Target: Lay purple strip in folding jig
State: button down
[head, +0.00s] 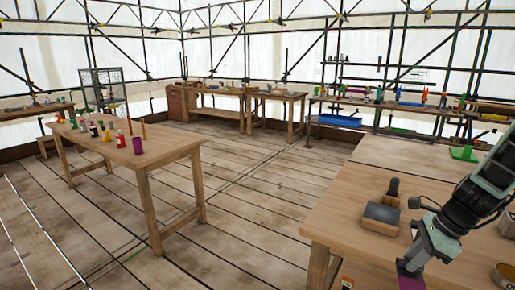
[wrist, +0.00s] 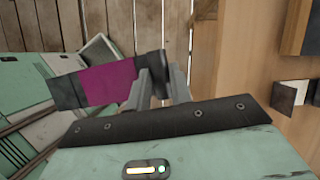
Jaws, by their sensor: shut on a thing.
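The purple strip (head: 411,281) hangs under my gripper (head: 409,263) at the bottom right of the head view, by the near part of the wooden table. In the wrist view the purple strip (wrist: 108,83) lies across my fingertips (wrist: 157,80), with dark portions at both its ends. My gripper is shut on it. A dark grey block on a wooden base (head: 381,217) and a green stand (head: 464,153) are on the same table; I cannot tell whether either is the jig.
The wooden table (head: 345,205) has bare room around the grey block. A small dark upright piece (head: 393,187) stands behind that block. Another table (head: 170,150) at left carries several bottles. The plank floor between is clear.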

jog(key=shift+s+a+f+n+g+y, duration=0.15)
jog(key=shift+a+f+n+g, duration=0.15)
jog(key=shift+n, duration=0.25)
jog(key=shift+w+a+f+n+g+y, duration=0.1)
jog(key=shift+a+f+n+y, duration=0.1)
jog(key=shift+f+n, duration=0.3)
jog(key=s+a+f+n+g+h, duration=0.1)
jog(key=a+f+n+g+h, duration=0.1)
jog(key=f+n, duration=0.4)
jog(key=s+a+f+n+g+h, duration=0.1)
jog(key=f+n, duration=0.5)
jog(key=n, duration=0.8)
jog(key=shift+s+a+g+h, duration=0.25)
jog(key=shift+a+g+h, duration=0.6)
jog(key=shift+a+g, duration=0.2)
jog(key=shift+d, duration=0.15)
